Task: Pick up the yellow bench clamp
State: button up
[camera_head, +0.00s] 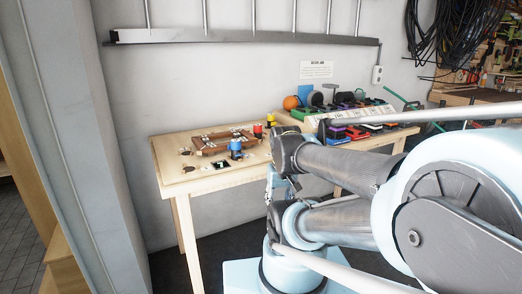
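A small yellow piece (271,119) stands at the back of the wooden workbench (215,183), left of the grey rack; it looks like the yellow bench clamp, but it is too small to be sure. A red piece (258,131) and a larger blue piece (235,146) of similar kind stand nearer the front left of it. My arm fills the right and lower middle of the view, with its links in front of the right part of the bench. I can make out no gripper fingers.
A brown wooden frame (210,150) lies on the bench's left part, with small items around it. The rack (300,115) holds several coloured objects, with an orange ball (290,103) at its left. A metal rail (240,37) runs along the wall above.

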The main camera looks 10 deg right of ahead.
aim_at(272, 122)
jog(key=k, duration=1.25)
jog(key=z, duration=0.4)
jog(key=i, duration=1.7)
jog(key=u, duration=0.4)
